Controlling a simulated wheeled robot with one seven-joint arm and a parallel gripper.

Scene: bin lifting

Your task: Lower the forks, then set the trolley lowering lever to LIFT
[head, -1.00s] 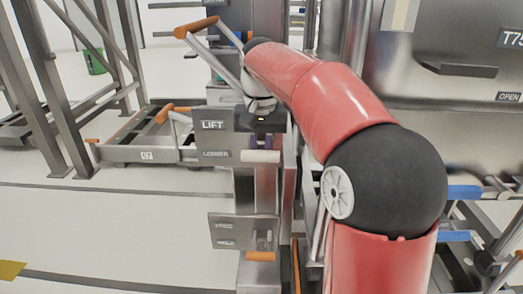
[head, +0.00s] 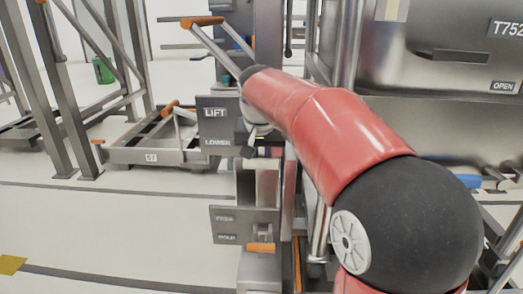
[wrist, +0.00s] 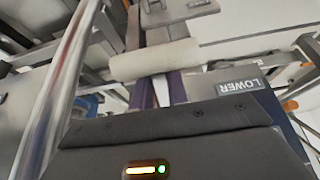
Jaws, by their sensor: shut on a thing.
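The lever plate (head: 214,125) is marked LIFT at the top and LOWER at the bottom. The lever's cream cylindrical handle (wrist: 155,60) lies across my fingertips in the wrist view. In the head view it is mostly hidden by my gripper (head: 263,151), level with the LOWER mark. My gripper also shows in the wrist view (wrist: 160,90), with its purple fingers shut on the handle. The LOWER label (wrist: 238,86) sits just right of the handle there. I cannot make out the forks clearly.
Below is a second plate (head: 228,225) marked FREE and HOLD, with an orange handle (head: 261,247) beside HOLD. An orange-topped push handle (head: 201,21) rises behind. A steel cabinet (head: 440,125) stands close on the right.

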